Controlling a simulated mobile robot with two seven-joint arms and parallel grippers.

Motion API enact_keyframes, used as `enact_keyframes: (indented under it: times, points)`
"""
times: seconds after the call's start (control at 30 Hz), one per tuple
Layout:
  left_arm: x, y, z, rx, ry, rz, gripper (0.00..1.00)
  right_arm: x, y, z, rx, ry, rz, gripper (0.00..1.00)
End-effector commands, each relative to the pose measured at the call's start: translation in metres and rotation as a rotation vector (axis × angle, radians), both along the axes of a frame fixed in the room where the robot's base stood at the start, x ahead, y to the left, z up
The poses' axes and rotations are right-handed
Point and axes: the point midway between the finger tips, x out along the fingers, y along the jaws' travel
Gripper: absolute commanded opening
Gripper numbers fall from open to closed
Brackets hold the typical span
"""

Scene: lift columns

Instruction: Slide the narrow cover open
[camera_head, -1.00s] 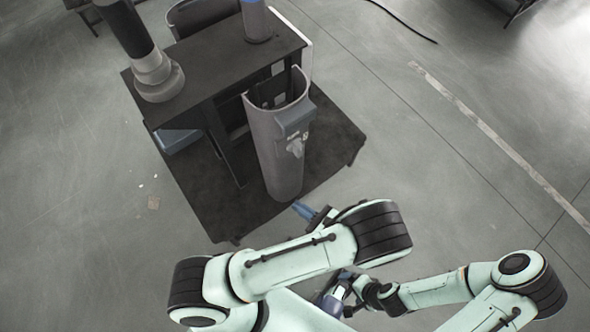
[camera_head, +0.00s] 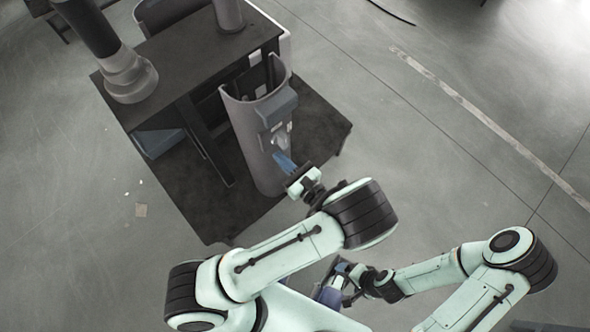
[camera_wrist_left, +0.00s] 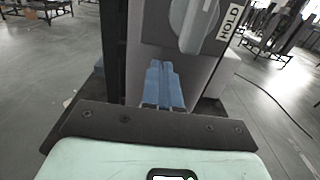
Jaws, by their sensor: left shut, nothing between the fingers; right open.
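The narrow cover (camera_head: 245,122) is a tall, curved grey panel standing upright at the front right of the dark column base. It carries a blue-grey block (camera_head: 277,108) near its top and a light handle-like piece (camera_head: 281,139) below. In the left wrist view the pale handle (camera_wrist_left: 193,24) sits beside a "HOLD" label (camera_wrist_left: 231,22). My left gripper (camera_head: 285,162) has blue fingers, shut and empty, just below the handle; I cannot tell whether they touch the panel. In the wrist view the fingers (camera_wrist_left: 163,85) point toward the panel. My right gripper (camera_head: 337,283) is low, partly hidden, and open.
A dark top plate (camera_head: 190,50) carries a grey column (camera_head: 130,75) at left and a second post (camera_head: 229,14) behind. A dark floor plate (camera_head: 215,215) lies around the base. Open concrete floor spreads to the right.

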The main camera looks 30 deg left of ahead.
Motion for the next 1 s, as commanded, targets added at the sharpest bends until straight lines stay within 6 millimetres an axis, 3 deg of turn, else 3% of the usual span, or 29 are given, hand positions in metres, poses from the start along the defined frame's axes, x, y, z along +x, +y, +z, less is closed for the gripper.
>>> enact_keyframes:
  times: [0.2,1.0]
  points:
    - [0.005,0.012,0.0,-0.001,0.001,0.0,0.0,0.001,0.0,-0.001,0.0,-0.002,-0.001,0.89]
    - [0.01,0.023,0.0,-0.001,0.0,0.0,0.0,-0.003,0.0,0.007,0.002,0.011,0.002,0.89]
